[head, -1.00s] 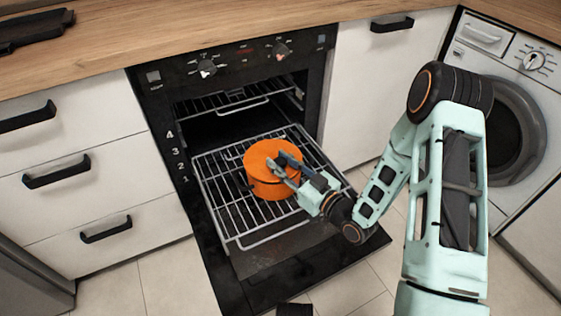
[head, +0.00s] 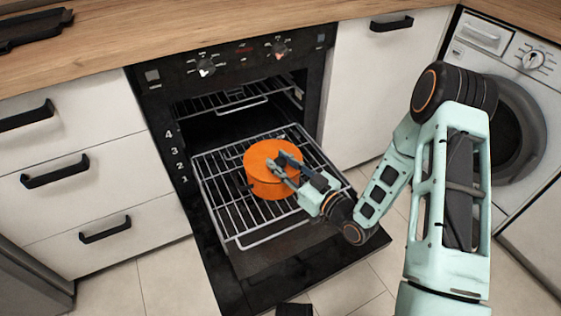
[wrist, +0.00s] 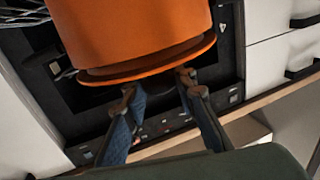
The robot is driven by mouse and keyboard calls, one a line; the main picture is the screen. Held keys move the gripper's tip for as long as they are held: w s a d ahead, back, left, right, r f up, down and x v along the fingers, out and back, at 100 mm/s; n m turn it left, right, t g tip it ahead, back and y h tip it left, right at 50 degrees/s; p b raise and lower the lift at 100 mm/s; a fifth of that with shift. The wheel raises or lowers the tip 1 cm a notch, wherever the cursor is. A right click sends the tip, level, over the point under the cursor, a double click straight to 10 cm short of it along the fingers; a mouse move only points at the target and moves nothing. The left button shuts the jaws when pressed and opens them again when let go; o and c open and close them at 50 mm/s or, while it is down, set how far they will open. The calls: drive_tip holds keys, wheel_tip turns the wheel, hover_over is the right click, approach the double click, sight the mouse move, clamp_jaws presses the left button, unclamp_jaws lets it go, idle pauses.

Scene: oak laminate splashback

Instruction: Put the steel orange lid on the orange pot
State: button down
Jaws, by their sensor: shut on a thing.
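The orange pot (head: 268,188) stands upright on the pulled-out oven rack in the head view. The round orange lid (head: 262,153) is over its top, roughly lined up with it. My gripper (head: 281,164) reaches in from the right, its fingers over the lid, and is shut on the lid. In the wrist view the pot wall (wrist: 130,25) fills the top, with the lid's rim (wrist: 150,66) below it. My two fingertips (wrist: 158,86) are at the lid there. The exact grip point is hidden, and I cannot tell whether the lid rests fully on the pot.
The wire rack (head: 222,202) extends above the open oven door (head: 300,268). The oven cavity is behind the pot. White drawers (head: 85,185) are at the left, and a washing machine (head: 525,65) is at the right. A black tray (head: 35,30) lies on the wooden worktop (head: 170,30).

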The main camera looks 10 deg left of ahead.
drive_tip(key=shift+f, duration=0.5)
idle(0.9)
drive_tip(key=c, duration=1.5)
unclamp_jaws()
drive_tip(key=v, duration=1.2)
